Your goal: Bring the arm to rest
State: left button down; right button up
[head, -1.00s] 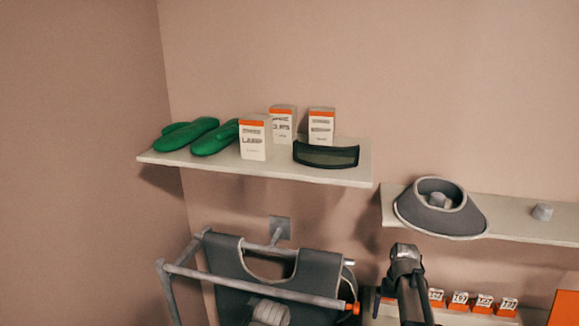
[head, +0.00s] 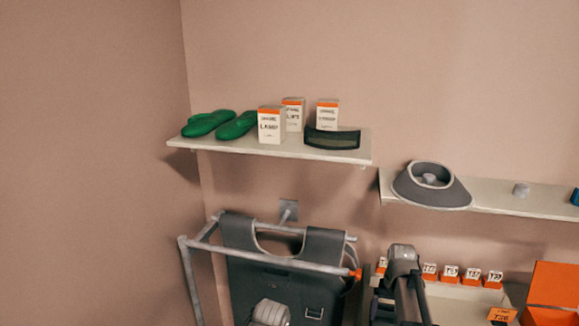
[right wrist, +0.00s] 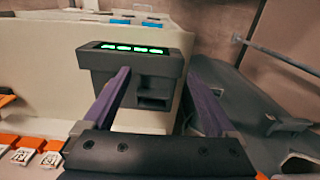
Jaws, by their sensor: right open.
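My right arm (head: 403,270) rises from the bottom edge in the head view, and I cannot make out its fingers there. In the right wrist view the two purple fingers of my right gripper (right wrist: 157,75) are spread apart. A dark grey device (right wrist: 135,58) with a lit green display shows beyond and between them. I see nothing held, but I cannot tell how near the device is. A ribbed grey part (head: 270,312) at the bottom of the head view looks like my left arm. My left gripper is not in view.
A wall shelf (head: 230,148) holds green slippers, white boxes and a dark visor. A grey cone-shaped collar (head: 432,188) sits on the right shelf (head: 505,196). Numbered orange-and-white tags (head: 451,275) stand lower right, beside an orange box (head: 553,290).

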jog(key=shift+s+a+f, duration=0.15)
jog(key=shift+a, duration=0.3)
jog(key=s+a+f+n+b, duration=0.2)
jog(key=s+a+n, duration=0.1)
jog(key=s+a, duration=0.5)
jog(key=s+a+f+n+h+b, duration=0.1)
jog(key=s+a+f+n+b, duration=0.1)
jog(key=s+a, duration=0.7)
jog(key=a+n, duration=0.1)
jog(key=a, duration=0.3)
jog(key=shift+s+a+f+n+b, duration=0.2)
jog(key=shift+a+f+n+b, duration=0.1)
jog(key=shift+a, duration=0.1)
